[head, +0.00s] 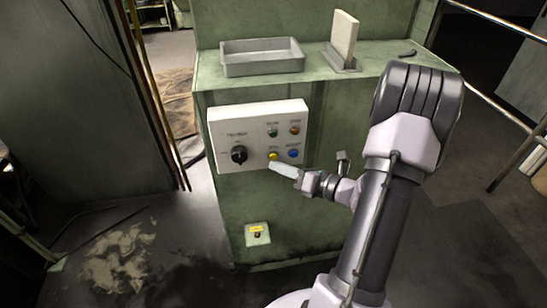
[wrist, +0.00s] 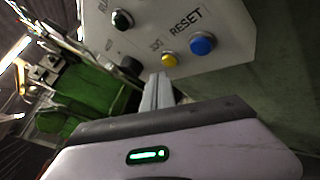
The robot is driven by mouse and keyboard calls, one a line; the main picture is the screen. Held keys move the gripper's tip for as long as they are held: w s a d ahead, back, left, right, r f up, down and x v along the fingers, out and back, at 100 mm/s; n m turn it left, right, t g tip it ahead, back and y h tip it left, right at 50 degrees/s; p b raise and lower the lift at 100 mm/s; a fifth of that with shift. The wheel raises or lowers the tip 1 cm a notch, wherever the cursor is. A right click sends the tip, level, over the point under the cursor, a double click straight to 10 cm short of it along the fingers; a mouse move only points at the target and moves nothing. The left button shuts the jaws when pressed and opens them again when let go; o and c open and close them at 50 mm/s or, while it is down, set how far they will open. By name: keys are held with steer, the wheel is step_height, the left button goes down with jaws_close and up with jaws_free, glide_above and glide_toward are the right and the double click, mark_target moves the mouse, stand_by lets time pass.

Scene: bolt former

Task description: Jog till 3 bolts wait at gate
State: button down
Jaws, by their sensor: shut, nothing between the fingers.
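The white control panel (head: 258,116) is on the front of the green machine (head: 330,130). Its yellow jog button (head: 273,156) is low on the panel, left of the blue RESET button (head: 293,154). My gripper (head: 272,166) is shut and empty, its tip just below the yellow button. In the wrist view the shut fingers (wrist: 158,78) point up at the panel, close to the yellow button (wrist: 169,60); I cannot tell whether they touch it. The blue button (wrist: 203,44) is to its right. I see no bolts or gate.
A black rotary knob (head: 239,154), a green button (head: 272,131) and an orange-red button (head: 294,129) share the panel. A grey tray (head: 262,68) and an upright pale board (head: 343,36) stand on the ledge.

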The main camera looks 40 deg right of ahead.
steer(key=shift+w+d, duration=0.25)
steer(key=shift+w, duration=0.15)
steer(key=shift+w+d, duration=0.2)
steer(key=shift+w, duration=0.1)
stand_by(0.7)
stand_by(2.1)
steer(key=shift+s+a+p, duration=0.3)
steer(key=shift+s+a, duration=0.15)
steer(key=shift+s, duration=0.25)
steer(key=s+a, duration=0.1)
steer(key=s, duration=0.2)
steer(key=s+a, duration=0.1)
steer(key=shift+s+a, duration=0.15)
steer(key=shift+a, duration=0.15)
